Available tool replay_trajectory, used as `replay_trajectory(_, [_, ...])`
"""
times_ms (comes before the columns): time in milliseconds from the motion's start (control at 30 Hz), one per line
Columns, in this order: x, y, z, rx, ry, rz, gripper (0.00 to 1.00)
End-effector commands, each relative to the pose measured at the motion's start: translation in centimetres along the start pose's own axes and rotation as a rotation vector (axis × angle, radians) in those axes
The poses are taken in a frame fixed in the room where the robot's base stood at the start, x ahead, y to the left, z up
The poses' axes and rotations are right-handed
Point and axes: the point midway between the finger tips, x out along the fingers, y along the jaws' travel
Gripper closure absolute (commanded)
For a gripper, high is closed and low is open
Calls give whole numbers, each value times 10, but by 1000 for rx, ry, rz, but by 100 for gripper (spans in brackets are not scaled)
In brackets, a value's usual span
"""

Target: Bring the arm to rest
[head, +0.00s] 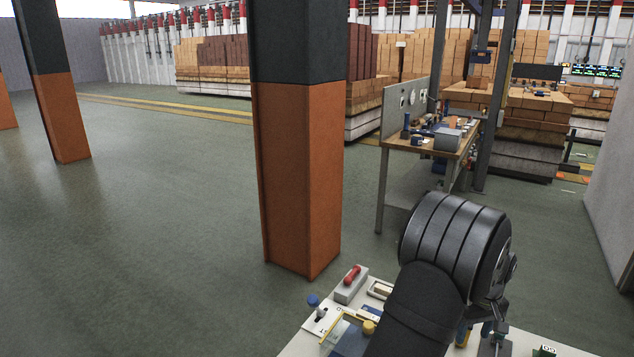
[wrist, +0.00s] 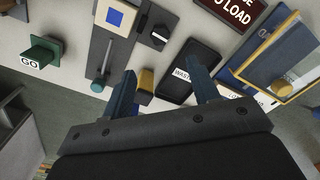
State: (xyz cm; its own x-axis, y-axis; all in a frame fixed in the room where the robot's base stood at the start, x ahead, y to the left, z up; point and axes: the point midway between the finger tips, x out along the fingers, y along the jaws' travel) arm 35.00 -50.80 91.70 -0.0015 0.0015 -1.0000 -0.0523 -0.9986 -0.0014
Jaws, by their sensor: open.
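My gripper (wrist: 163,82) is open in the wrist view, its two dark blue fingers apart over a pale worktop (wrist: 70,20). A small yellow block (wrist: 146,82) shows between the fingers, nearer the left one; I cannot tell its distance from them, and nothing appears gripped. A black tray labelled WASTE (wrist: 182,92) lies beside the right finger. A grey plate with a lever (wrist: 101,75) lies left of the fingers. In the head view my dark arm reaches over the worktop (head: 300,347) at the lower right, hiding part of it.
A green block labelled GO (wrist: 42,52) is at left in the wrist view. A yellow-framed blue panel (wrist: 262,48) and a dark red sign (wrist: 236,10) are at right. In the head view, an orange and black column (head: 300,170) and a workbench (head: 455,145) stand beyond. Open floor (head: 150,230) lies left.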

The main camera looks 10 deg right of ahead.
Motion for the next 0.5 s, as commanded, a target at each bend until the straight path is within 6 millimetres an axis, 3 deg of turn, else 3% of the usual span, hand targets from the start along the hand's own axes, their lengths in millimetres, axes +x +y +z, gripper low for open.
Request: replay_trajectory(500, [101, 0, 0, 0, -1, -2, 45])
